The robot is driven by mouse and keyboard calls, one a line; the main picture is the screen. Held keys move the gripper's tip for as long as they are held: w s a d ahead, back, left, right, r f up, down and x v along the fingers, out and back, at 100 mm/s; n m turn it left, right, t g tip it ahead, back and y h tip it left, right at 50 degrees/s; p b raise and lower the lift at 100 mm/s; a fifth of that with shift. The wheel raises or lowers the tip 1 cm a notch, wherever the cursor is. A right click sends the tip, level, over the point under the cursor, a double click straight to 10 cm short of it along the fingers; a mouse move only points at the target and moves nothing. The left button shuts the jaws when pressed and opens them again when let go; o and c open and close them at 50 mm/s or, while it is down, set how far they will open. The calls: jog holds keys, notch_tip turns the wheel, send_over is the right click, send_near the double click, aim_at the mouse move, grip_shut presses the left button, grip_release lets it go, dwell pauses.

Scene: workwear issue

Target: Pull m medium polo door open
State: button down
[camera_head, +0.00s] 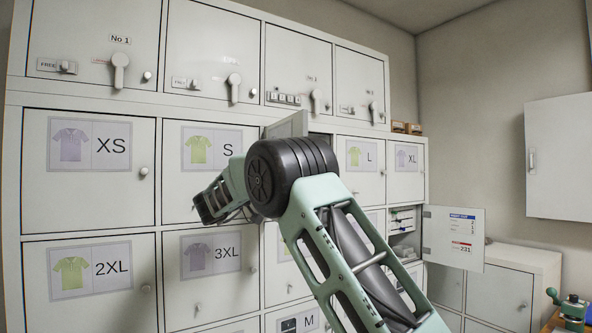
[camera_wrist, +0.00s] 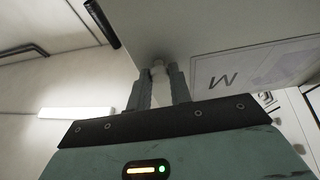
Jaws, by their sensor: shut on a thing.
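The medium polo door (camera_head: 287,126), between the S and L doors, stands swung out from the locker front. A dark gap shows at its right edge, and most of it is hidden behind my arm in the head view. In the wrist view the door's face (camera_wrist: 215,32) fills the upper middle, with its label M (camera_wrist: 222,79) upside down. My gripper (camera_wrist: 158,78) is shut on the door's pale round knob (camera_wrist: 158,66).
The S door (camera_head: 203,175), L door (camera_head: 360,180) and XS door (camera_head: 88,205) are shut. At the right, a lower locker door (camera_head: 453,238) stands wide open beside a compartment with shelves (camera_head: 402,222). A white wall cabinet (camera_head: 560,155) hangs further right.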

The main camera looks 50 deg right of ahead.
jog(key=shift+w+a+r, duration=0.2)
jog(key=shift+a, duration=0.15)
jog(key=c, duration=1.3)
grip_release()
jog(key=shift+f, duration=0.1)
jog(key=b+v, duration=0.6)
jog(key=v, duration=1.1)
jog(key=shift+w+b, duration=0.25)
jog(key=shift+b, duration=0.1)
